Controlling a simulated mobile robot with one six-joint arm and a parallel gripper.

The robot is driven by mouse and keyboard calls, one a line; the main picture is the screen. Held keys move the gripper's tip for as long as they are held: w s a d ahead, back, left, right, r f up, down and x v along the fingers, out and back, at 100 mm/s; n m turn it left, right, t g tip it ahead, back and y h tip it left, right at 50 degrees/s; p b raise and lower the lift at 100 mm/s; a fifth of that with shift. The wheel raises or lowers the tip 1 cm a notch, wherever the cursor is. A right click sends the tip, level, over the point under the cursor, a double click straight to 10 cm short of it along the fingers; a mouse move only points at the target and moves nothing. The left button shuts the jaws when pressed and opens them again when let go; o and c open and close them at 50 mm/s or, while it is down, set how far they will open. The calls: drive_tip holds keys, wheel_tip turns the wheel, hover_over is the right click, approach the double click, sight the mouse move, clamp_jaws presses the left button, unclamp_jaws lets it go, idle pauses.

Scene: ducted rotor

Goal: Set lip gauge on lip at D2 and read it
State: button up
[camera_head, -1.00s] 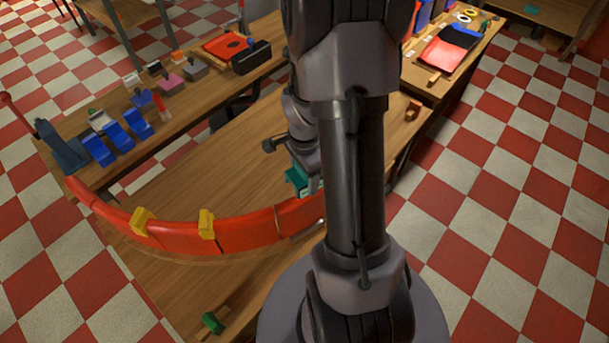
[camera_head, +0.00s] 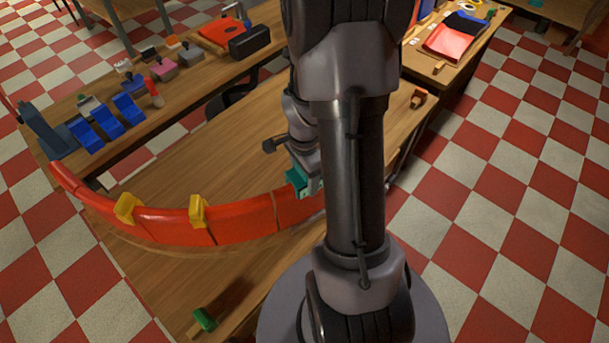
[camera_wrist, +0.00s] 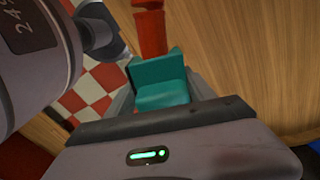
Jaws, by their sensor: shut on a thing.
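My gripper (camera_wrist: 160,98) is shut on a teal block-shaped gauge (camera_wrist: 160,82), with a finger on each side of it. In the head view the teal gauge (camera_head: 297,179) shows just left of my arm, at the upper edge of the red curved lip (camera_head: 245,219). In the wrist view the red lip (camera_wrist: 151,32) lies just beyond the gauge. I cannot tell whether the gauge touches the lip or sits on it. My arm hides the lip's right part. No D2 mark or gauge reading is legible.
Two yellow clips (camera_head: 127,208) (camera_head: 198,210) sit on the lip. A green-ended piece (camera_head: 204,320) lies at the table's front. Blue blocks (camera_head: 108,122), a black case (camera_head: 249,42) and other parts stand on the back table. The wooden surface (camera_head: 200,165) behind the lip is mostly clear.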

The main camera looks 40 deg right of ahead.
drive_tip(key=shift+f+b, duration=0.3)
drive_tip(key=shift+b, duration=0.05)
idle(0.3)
drive_tip(key=o, duration=1.6)
drive_tip(key=shift+c, duration=0.2)
drive_tip(key=shift+r, duration=0.15)
wheel_tip(320, 180, up, 17)
drive_tip(key=p, duration=0.5)
